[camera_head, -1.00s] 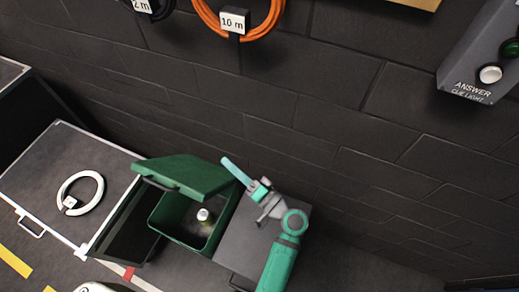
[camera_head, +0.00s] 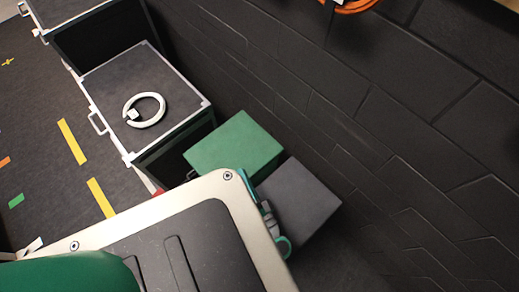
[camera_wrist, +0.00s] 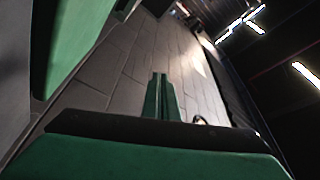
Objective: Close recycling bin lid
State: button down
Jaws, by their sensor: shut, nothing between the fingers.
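The green recycling bin lid (camera_head: 235,148) shows in the head view as a broad green panel over the place of the bin. The bin's inside is hidden, and I cannot tell whether the lid lies fully flat. In the wrist view a green surface (camera_wrist: 75,35), on the lid or bin, runs along the left side. My gripper (camera_wrist: 160,78) is shut and empty, its green fingers together in the middle of that view. In the head view my gripper (camera_head: 244,176) is beside the lid's lower right edge, partly hidden by my own body; contact is unclear.
A dark grey box (camera_head: 298,203) stands right of the bin. A black case (camera_head: 110,90) with a white ring (camera_head: 145,109) on top stands to the left. A dark brick wall (camera_head: 400,150) rises behind. The floor (camera_head: 40,130) at left looks mostly clear.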

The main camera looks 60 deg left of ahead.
jog(key=shift+s+d+f, duration=0.1)
jog(key=shift+s+f, duration=0.25)
jog(key=shift+f, duration=0.3)
jog(key=shift+s+d+f, duration=0.1)
jog(key=shift+s+f, duration=0.2)
jog(key=shift+f, duration=0.35)
jog(key=shift+s+d+f, duration=0.1)
jog(key=shift+s+f, duration=0.25)
jog(key=shift+f, duration=0.3)
jog(key=shift+d+f, duration=0.2)
jog(key=shift+d, duration=1.05)
jog(key=shift+d+f, duration=0.25)
jog(key=shift+d, duration=0.95)
jog(key=shift+d+f, duration=0.2)
jog(key=shift+d, duration=1.05)
